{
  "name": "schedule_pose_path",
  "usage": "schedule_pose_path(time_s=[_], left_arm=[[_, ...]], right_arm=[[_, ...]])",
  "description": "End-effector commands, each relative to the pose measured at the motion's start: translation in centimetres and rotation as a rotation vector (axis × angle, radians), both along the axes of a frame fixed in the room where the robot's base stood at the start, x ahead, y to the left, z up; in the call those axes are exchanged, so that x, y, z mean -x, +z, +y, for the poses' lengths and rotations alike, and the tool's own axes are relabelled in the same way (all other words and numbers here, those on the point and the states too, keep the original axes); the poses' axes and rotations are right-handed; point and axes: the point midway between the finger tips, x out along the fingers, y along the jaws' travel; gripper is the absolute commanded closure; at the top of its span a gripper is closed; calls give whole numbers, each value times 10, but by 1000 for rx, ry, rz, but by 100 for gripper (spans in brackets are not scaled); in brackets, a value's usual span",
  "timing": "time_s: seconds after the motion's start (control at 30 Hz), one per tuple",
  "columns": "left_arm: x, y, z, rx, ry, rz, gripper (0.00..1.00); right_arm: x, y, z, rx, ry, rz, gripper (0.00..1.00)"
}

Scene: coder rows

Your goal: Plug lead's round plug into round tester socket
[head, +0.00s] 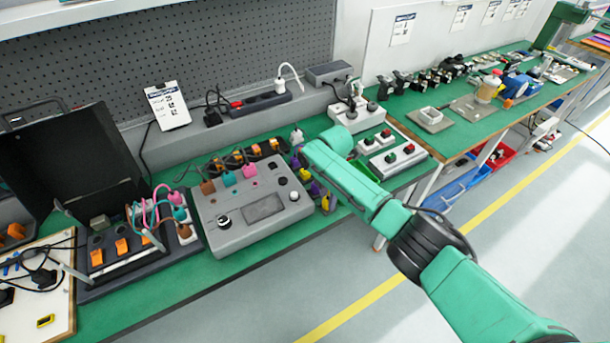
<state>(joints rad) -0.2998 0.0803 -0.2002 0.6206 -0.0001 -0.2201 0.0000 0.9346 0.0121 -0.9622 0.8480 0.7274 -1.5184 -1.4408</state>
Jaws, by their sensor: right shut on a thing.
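The grey tester (252,207) stands on the green bench at centre left, with a dark screen and knobs on its sloped top. A brown, a teal and a pink plug (249,171) stand along its back edge. Small yellow and purple plug-like pieces (304,174) show at its right side, partly behind my arm. My right gripper (298,141) is at the tester's back right corner, mostly hidden by my own wrist. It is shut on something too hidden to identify. I cannot tell the round socket or the lead's round plug apart here. My left gripper is out of view.
Several orange-and-black adapters (236,160) lie behind the tester. An open black case (68,165) and a panel with coloured leads (125,250) stand to the left. A power strip (262,103) and white switch boxes (397,159) are behind and right. The bench's front strip is clear.

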Motion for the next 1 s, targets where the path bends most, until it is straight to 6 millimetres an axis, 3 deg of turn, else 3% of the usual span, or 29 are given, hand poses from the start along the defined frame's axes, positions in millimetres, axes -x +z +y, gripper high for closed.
schedule_pose_path(time_s=[0.87, 1.0], left_arm=[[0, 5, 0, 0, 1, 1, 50], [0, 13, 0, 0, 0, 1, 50]], right_arm=[[0, 6, 0, 0, 0, 0, 100], [0, 14, 0, -1, 0, -1, 100]])
